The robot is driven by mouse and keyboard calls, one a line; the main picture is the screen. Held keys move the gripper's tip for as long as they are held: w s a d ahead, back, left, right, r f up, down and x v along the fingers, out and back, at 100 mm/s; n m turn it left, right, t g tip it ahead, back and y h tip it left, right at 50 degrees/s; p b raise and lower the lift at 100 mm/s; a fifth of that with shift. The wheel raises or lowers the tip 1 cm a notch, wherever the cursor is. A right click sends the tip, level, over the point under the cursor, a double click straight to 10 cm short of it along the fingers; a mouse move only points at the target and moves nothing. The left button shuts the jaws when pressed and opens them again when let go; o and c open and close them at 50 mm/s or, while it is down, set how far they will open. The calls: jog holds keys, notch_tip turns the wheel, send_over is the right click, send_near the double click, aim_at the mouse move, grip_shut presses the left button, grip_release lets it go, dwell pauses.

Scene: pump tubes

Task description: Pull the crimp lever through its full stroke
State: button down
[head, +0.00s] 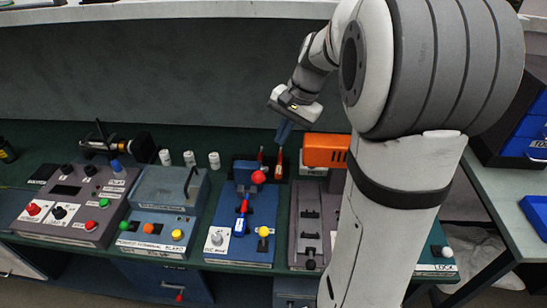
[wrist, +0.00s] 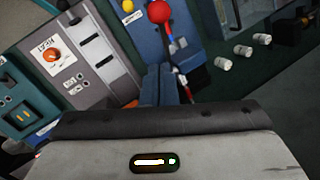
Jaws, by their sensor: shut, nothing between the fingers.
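A red ball knob (head: 258,177), apparently the crimp lever's handle, stands over the blue panel (head: 262,220) in the middle of the bench. The knob also shows at the top of the wrist view (wrist: 159,11), with thin red and blue parts near it. My gripper (head: 283,132) is above and behind the knob, its blue fingers pointing down. In the wrist view my gripper (wrist: 168,84) has its two fingers together with nothing between them. It looks apart from the knob. The lever's base and pivot are not clear.
An orange box (head: 326,150) stands close to the right of my fingers. A grey slotted panel (head: 310,222) lies right of the blue panel, and a grey-blue box with a handle (head: 170,188) lies left. Several white cylinders (head: 190,158) stand behind.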

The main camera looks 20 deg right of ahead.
aim_at(262, 173)
jog(key=s+a+f+p, duration=0.1)
jog(key=a+f, duration=0.3)
jog(key=f, duration=0.2)
jog(key=shift+s+a+f+p, duration=0.15)
jog(key=shift+s+f+p, duration=0.05)
jog(key=shift+f+p, duration=0.15)
